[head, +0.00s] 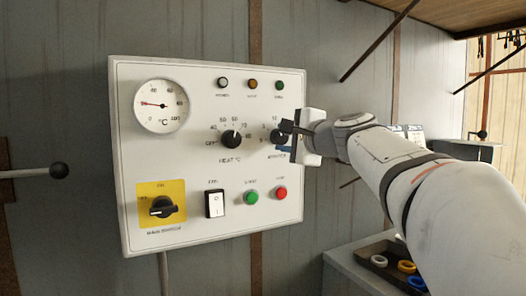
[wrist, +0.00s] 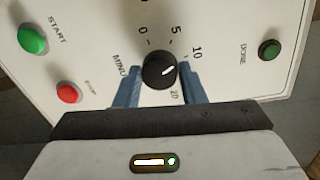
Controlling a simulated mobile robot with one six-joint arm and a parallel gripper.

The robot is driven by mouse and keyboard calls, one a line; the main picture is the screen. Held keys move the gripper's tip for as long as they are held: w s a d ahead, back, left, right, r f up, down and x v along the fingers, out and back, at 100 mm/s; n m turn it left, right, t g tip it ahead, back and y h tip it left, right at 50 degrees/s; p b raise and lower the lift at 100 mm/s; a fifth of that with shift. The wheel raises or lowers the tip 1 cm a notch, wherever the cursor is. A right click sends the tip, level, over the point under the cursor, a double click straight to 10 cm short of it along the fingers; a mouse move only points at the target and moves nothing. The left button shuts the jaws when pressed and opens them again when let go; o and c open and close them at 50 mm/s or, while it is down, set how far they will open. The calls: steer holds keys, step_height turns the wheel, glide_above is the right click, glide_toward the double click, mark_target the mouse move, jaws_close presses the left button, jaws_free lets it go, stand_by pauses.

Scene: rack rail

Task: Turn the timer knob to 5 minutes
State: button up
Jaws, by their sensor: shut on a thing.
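The timer knob (wrist: 158,71) is a round black dial with a white pointer line, on a white control panel (head: 205,75). In the wrist view its line points up and right, roughly toward the 10 mark; the 5 mark is further round toward the top of the picture. My gripper (wrist: 160,78) has one blue finger on each side of the knob and is shut on it. In the head view my gripper (head: 290,141) is at the panel's right edge and partly covers the knob (head: 278,137) and its scale.
The heat knob (head: 231,139) is left of the timer. Below are a green start button (head: 251,198), a red stop button (head: 281,193), a white rocker switch (head: 214,203) and a yellow-backed main switch (head: 162,207). A green done lamp (wrist: 269,49) is near the timer.

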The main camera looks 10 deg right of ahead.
steer(key=n+b, duration=0.1)
steer(key=n, duration=0.1)
steer(key=n+b, duration=0.1)
steer(key=b, duration=0.1)
steer(key=shift+f+n, duration=0.4)
steer(key=shift+a+r+n+h+b, duration=0.15)
steer(key=shift+n+h+b, duration=0.15)
steer(key=shift+n+b, duration=0.45)
steer(key=o, duration=1)
steer(key=shift+r, duration=0.2)
steer(key=shift+s, duration=0.1)
steer(key=shift+s, duration=0.15)
steer(key=v, duration=0.7)
steer(key=shift+s+d, duration=0.2)
steer(key=shift+d, duration=0.05)
